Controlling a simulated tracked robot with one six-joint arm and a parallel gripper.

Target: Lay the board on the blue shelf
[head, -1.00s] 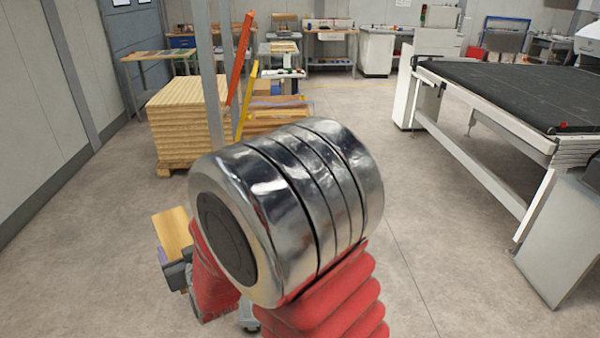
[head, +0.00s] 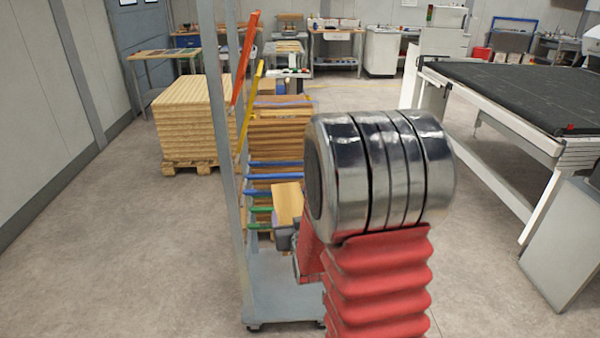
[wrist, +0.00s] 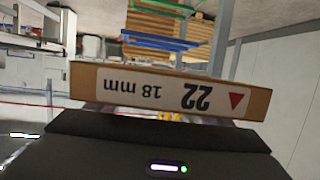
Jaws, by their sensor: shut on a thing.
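The board (head: 288,203) is a light wooden piece held in front of the rack in the head view. In the wrist view the board's (wrist: 222,99) near edge carries a white label, upside down, reading 22 and 18 mm with a red triangle. My gripper (head: 284,236) is shut on the board; its dark body (wrist: 160,135) fills the bottom of the wrist view. The blue shelf (head: 274,177) is formed by blue arms on the rack, behind and above the board in the head picture. Blue also shows beyond the board in the wrist view (wrist: 150,41).
The rack's grey post (head: 221,130) stands just left of the board, with orange (head: 244,60), yellow (head: 250,105) and green (head: 259,210) arms. A pallet of stacked boards (head: 188,122) stands behind left. A black-topped machine (head: 510,90) stands right. The left floor is clear.

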